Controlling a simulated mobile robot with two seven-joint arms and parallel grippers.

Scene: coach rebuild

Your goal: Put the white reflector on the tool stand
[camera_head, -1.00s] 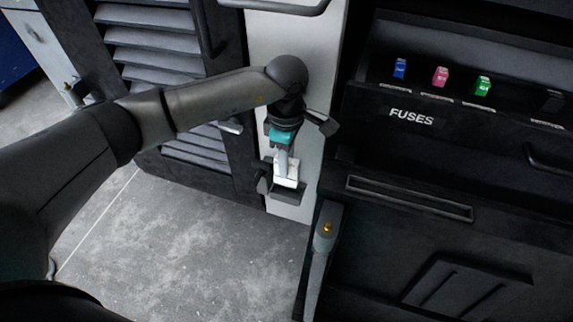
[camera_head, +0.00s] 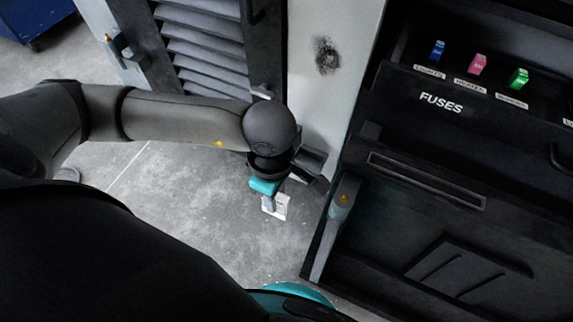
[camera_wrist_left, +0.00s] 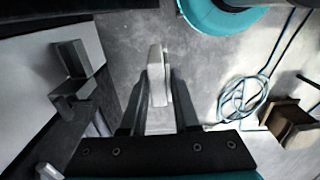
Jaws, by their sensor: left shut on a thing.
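The white reflector (camera_head: 281,206) is a small pale block held at the tip of my left gripper (camera_head: 270,207), above the grey floor. In the left wrist view the reflector (camera_wrist_left: 157,75) sits upright between the two dark fingers of my left gripper (camera_wrist_left: 158,105), which are shut on it. The fingers hide part of its sides. I cannot make out the tool stand for certain in either view. My right gripper is not in view.
A dark bracket (camera_head: 312,158) on the pale panel (camera_head: 340,90) is close to my left gripper. The black fuse cabinet (camera_head: 420,190) fills the right. A louvred door (camera_head: 205,50) stands behind. The left wrist view shows coiled blue cable (camera_wrist_left: 240,100) and a brown box-like thing (camera_wrist_left: 290,122).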

